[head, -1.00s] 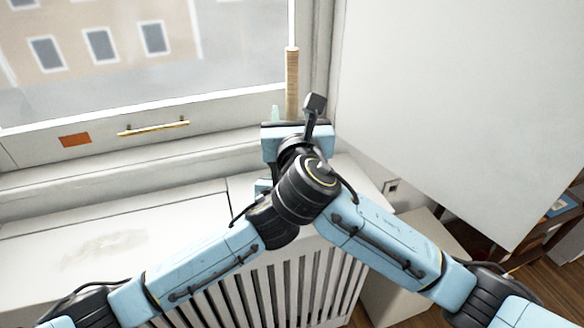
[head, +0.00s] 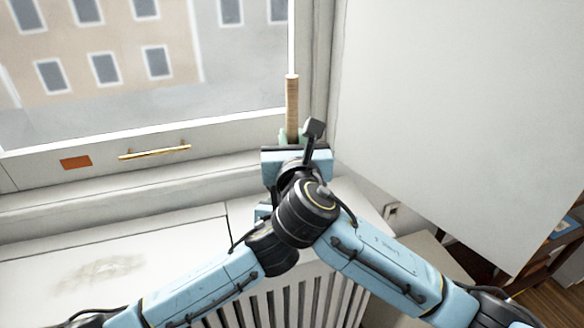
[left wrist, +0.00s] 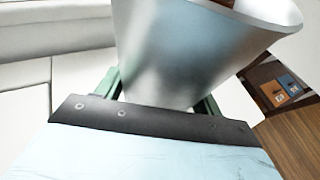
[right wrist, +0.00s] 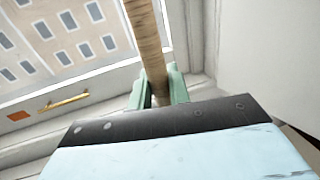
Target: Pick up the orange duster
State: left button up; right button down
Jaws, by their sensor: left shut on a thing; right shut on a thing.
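In the head view a wooden handle (head: 292,108) with a thin white rod (head: 291,35) above it stands upright before the window. My right gripper (head: 290,138) is at its lower end; in the right wrist view the green fingers (right wrist: 158,90) are shut on the handle (right wrist: 146,40). No orange duster head is in view, so I cannot tell what tops the rod. In the left wrist view my left gripper (left wrist: 158,92) is shut on a silver metal container (left wrist: 190,60). Something brown (left wrist: 250,8) shows at its mouth. The left gripper is hidden behind the arms in the head view.
The window sill (head: 120,200) and a white slatted radiator cover (head: 270,305) lie under my arms. A gold window handle (head: 155,152) is at the left. A large white panel (head: 450,110) blocks the right side. Dark wooden shelving (head: 560,250) stands behind it.

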notch_tip(320, 180, up, 28)
dwell(0.3)
pick_arm(q)
jog(key=o, duration=1.1)
jog(key=shift+o, duration=0.2)
